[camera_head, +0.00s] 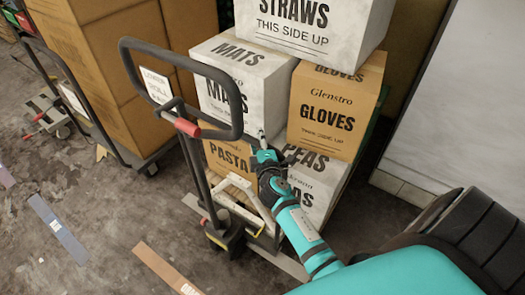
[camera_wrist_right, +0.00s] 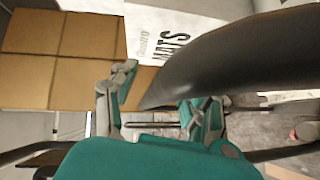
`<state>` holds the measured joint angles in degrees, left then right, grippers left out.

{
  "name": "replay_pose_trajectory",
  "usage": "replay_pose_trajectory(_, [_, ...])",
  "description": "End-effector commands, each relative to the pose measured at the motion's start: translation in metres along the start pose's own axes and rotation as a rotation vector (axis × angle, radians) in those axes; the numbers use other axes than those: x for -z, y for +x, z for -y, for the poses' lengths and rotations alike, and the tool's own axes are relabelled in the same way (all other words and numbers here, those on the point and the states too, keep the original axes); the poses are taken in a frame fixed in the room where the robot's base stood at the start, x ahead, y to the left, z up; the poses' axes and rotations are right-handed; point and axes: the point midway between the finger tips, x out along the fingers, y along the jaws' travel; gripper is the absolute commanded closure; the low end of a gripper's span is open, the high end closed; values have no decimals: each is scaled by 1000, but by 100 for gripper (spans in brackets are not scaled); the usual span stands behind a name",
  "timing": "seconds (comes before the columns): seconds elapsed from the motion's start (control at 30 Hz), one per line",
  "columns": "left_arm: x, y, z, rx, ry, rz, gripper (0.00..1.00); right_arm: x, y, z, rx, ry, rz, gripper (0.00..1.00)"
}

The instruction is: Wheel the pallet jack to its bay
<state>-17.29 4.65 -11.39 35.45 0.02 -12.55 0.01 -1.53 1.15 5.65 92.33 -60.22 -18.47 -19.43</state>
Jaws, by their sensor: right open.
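The pallet jack (camera_head: 228,228) stands at centre in the head view, its tiller a black loop handle (camera_head: 178,62) with a red grip (camera_head: 187,127) and a paper sign (camera_head: 158,86). Stacked cartons stand behind the handle. My right gripper (camera_head: 262,152) is open, just right of the handle's lower right corner. In the right wrist view the dark handle bar (camera_wrist_right: 235,55) crosses close to the open fingers (camera_wrist_right: 163,100); I cannot tell whether they touch it. My left gripper is not in view.
A mats carton (camera_head: 220,50), gloves carton (camera_head: 325,118) and pasta carton (camera_head: 225,160) are stacked close by my arm. A loaded cart (camera_head: 130,165) and another low jack (camera_head: 45,115) stand left. Floor tapes, one blue (camera_head: 57,228) and one orange (camera_head: 165,270), lie on open floor at lower left.

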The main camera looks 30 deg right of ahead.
Motion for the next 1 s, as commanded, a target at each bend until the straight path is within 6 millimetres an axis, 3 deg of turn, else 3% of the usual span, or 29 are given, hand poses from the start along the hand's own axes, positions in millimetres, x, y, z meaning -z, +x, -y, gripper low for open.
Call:
replay_pose_trajectory(0.3, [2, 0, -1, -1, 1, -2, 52, 1, -69, 1, 1, 1, -1, 52])
replay_pose_trajectory(0.5, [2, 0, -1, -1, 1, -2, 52, 1, -98, 0, 0, 1, -1, 52])
replay_pose_trajectory(1.0, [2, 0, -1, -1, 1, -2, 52, 1, -107, -1, -3, 0, -2, 52])
